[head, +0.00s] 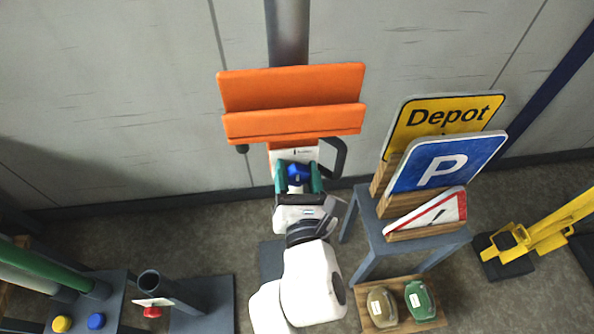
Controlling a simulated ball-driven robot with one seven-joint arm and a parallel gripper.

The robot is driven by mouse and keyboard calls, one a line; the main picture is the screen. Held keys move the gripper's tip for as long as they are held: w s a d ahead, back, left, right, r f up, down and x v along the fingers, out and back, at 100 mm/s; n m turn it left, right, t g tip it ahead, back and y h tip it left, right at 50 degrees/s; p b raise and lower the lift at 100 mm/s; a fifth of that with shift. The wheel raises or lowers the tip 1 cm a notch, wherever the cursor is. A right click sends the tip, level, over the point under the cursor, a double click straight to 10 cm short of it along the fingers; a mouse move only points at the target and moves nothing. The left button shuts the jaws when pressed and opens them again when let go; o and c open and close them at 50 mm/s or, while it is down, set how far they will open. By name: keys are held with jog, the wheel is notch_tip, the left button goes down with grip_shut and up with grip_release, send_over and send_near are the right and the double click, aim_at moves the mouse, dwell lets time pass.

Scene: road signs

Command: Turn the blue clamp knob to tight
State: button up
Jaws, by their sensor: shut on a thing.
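The blue clamp knob (296,174) sits on the front of the clamp below the orange bracket (290,105) on the grey post (287,35). My gripper (298,178) is at the knob, with its green-sided fingers to the left and right of it, shut on it. The knob's lower part and any tight mark are hidden by my gripper. A black lever or handle (337,157) shows at the right of the clamp.
A grey stand (366,225) at the right holds a Depot sign (440,117), a blue P sign (445,163) and a triangular sign (430,212). A wooden tray (401,318) with two items and a yellow tool (540,232) stand near. Left are a green pole (55,268) and a red knob (152,312).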

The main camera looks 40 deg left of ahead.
jog(key=shift+c, duration=0.9)
